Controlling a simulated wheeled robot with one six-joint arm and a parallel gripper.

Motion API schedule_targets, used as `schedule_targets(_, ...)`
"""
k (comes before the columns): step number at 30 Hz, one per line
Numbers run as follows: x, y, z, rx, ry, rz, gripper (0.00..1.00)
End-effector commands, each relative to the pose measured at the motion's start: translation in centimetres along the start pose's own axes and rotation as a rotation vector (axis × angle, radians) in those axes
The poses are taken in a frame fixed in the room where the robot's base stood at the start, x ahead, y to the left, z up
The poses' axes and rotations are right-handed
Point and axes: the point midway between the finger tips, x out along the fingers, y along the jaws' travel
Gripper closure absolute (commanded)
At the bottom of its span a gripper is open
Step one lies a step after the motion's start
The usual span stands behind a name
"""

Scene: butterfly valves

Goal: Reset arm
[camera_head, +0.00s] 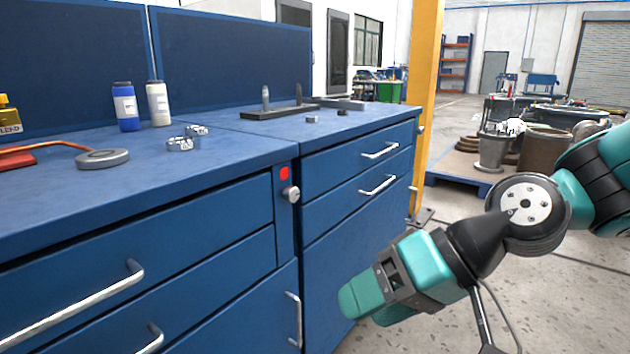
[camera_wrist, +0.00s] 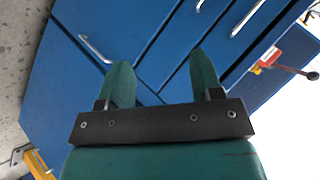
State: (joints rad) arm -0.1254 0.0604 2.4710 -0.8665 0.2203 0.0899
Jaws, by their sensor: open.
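My gripper (camera_head: 370,308) hangs in front of the blue workbench (camera_head: 235,160), at the height of its lower cabinet doors. My arm reaches in from the right and points down and left. In the wrist view the two green fingers of my gripper (camera_wrist: 162,85) are spread apart with nothing between them. Behind them are the blue fronts and silver handles of the bench (camera_wrist: 75,90). I cannot tell the exact gap between the fingers and the bench front.
On the bench top are a blue bottle (camera_head: 125,108), a white bottle (camera_head: 158,104), a grey disc (camera_head: 103,158) and a dark block (camera_head: 278,111) with upright pegs. A yellow post (camera_head: 428,80) stands behind the bench. Open concrete floor (camera_head: 545,300) lies at the right.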

Motion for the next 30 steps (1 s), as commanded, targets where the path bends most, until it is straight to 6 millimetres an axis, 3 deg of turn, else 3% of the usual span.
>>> schedule_targets(3,-1.9,0.0,3.8,-0.106,-0.131,0.148,0.4)
schedule_targets(11,-6.8,1.1,10.0,-0.194,-0.337,0.405,0.4)
schedule_targets(12,-7.9,-0.2,8.9,-0.187,-0.334,0.395,0.4)
schedule_targets(23,-14.0,-6.5,5.1,-0.184,-0.333,0.391,0.4)
schedule_targets(30,-20.0,-12.7,1.5,-0.184,-0.333,0.391,0.4)
